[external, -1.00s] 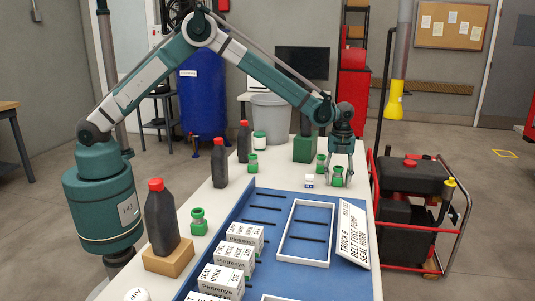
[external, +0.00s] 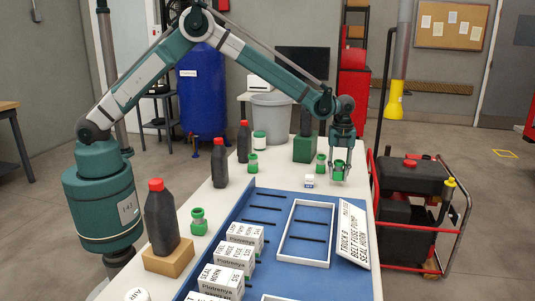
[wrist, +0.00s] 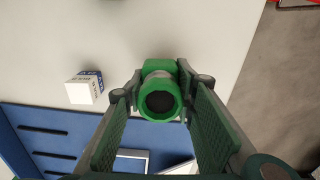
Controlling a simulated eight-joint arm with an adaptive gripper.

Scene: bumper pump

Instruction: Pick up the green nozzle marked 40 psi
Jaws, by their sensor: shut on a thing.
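My gripper (external: 340,172) is at the far right of the white table, pointing down. It is shut on a green nozzle (external: 339,169). In the wrist view the nozzle (wrist: 160,97) sits between the fingertips of my gripper (wrist: 163,98), its dark round opening facing the camera. No psi marking on it is readable. Other green nozzles stand on the table: one just left of my gripper (external: 321,163), one further left (external: 253,163), and one at the near left (external: 199,221). Their markings are not readable either.
A small white-and-blue box (external: 309,181) stands just left of my gripper. A blue tray (external: 269,224) with a white frame (external: 303,201) and a leaning sign (external: 353,236) lies nearer. Black bottles (external: 219,165) line the left side. A green block (external: 304,149) is behind.

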